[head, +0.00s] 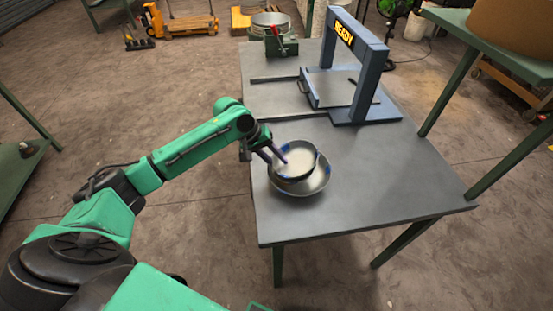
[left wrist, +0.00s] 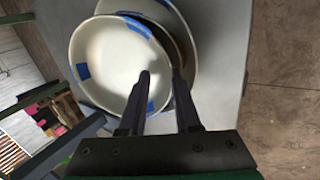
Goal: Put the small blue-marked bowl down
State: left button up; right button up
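The small blue-marked bowl (head: 298,158) is pale inside with blue patches on its rim. It is over the larger metallic bowl (head: 312,187) near the left edge of the grey table; whether it touches that bowl I cannot tell. My left gripper (head: 279,157) is at the small bowl's left rim. In the left wrist view, the fingers (left wrist: 161,76) straddle the wall of the small bowl (left wrist: 112,58), one inside and one outside, and look shut on it. The larger bowl (left wrist: 186,32) shows behind it, partly hidden. My right gripper is out of view.
The grey table (head: 390,185) is clear to the right and front of the bowls. A green device (head: 283,45) and round pan sit at the far end.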

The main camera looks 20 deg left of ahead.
pick_arm(q)
jog(key=v, duration=1.1)
jog(key=shift+a+r+b, duration=0.15)
jog(key=shift+r+b, duration=0.25)
jog(key=shift+b, duration=0.05)
